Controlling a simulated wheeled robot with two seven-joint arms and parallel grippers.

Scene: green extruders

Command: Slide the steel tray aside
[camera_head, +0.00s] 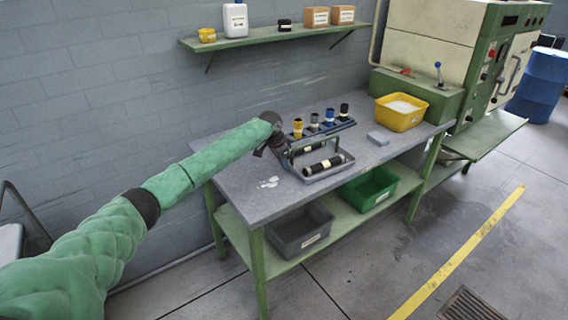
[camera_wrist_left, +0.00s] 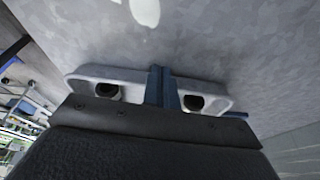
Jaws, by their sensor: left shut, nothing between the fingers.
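The steel tray (camera_head: 309,181) is on the grey workbench, with a raised handle and dark cylinders with pale bands lying in it. My left gripper (camera_head: 284,153) is at the tray's left end, close to the handle. It is shut with nothing held. Whether it touches the tray is unclear. In the left wrist view the tray's pale rim (camera_wrist_left: 84,72) and two dark round ends show beyond the dark gripper body, which hides the rest. A blue upright part shows at the middle there. My right gripper is not in view.
Behind the tray, a rack (camera_head: 322,131) holds several small cylinders. A small grey block (camera_head: 378,138) and a yellow bin (camera_head: 401,117) are to the right. White spots mark the bare front left of the bench (camera_head: 238,183). Grey and green bins are on the shelf below.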

